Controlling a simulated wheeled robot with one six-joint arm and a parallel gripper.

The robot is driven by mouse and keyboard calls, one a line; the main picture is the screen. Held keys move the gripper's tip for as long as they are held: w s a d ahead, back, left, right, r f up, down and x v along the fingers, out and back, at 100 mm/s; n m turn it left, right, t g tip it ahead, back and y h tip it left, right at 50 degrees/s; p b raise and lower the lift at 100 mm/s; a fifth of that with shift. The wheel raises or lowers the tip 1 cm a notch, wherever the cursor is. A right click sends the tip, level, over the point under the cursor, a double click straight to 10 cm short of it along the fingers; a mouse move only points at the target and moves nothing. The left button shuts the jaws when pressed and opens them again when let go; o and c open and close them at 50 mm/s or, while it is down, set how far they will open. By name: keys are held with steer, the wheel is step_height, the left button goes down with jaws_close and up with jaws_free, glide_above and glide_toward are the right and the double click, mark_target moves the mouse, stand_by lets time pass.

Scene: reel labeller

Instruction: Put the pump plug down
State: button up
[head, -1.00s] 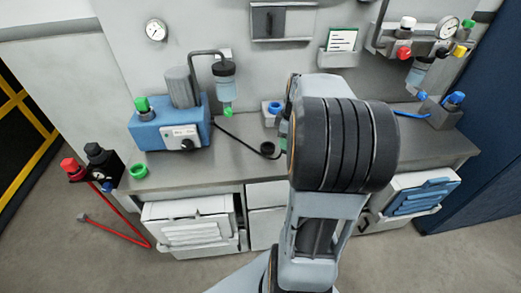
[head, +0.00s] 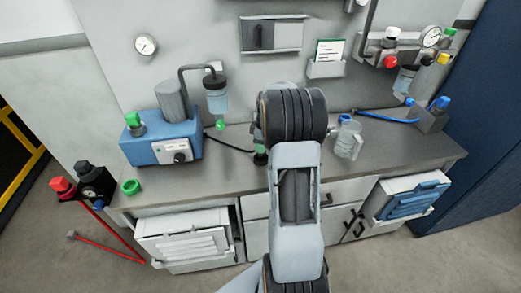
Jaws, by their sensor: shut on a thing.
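The blue pump unit (head: 160,145) stands on the left of the grey bench. A black cable (head: 228,144) runs from it to the right, to my gripper (head: 260,148). My gripper shows only as a small piece left of my arm, low over the bench; my arm hides most of it. It is shut on the pump plug (head: 260,159), a small dark piece at the cable's end. I cannot tell whether the plug touches the bench top.
A clear jug (head: 347,140) stands right of my arm. A green ring (head: 131,187) lies at the bench's left front. A blue hose (head: 385,119) lies at the back right. The bench front between the ring and my arm is clear.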

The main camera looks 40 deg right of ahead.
steer(key=shift+w+f, duration=0.2)
steer(key=shift+f, duration=0.1)
steer(key=shift+w+f, duration=0.1)
steer(key=shift+f, duration=1.5)
steer(key=shift+f, duration=0.1)
steer(key=shift+f, duration=0.15)
steer(key=o, duration=1)
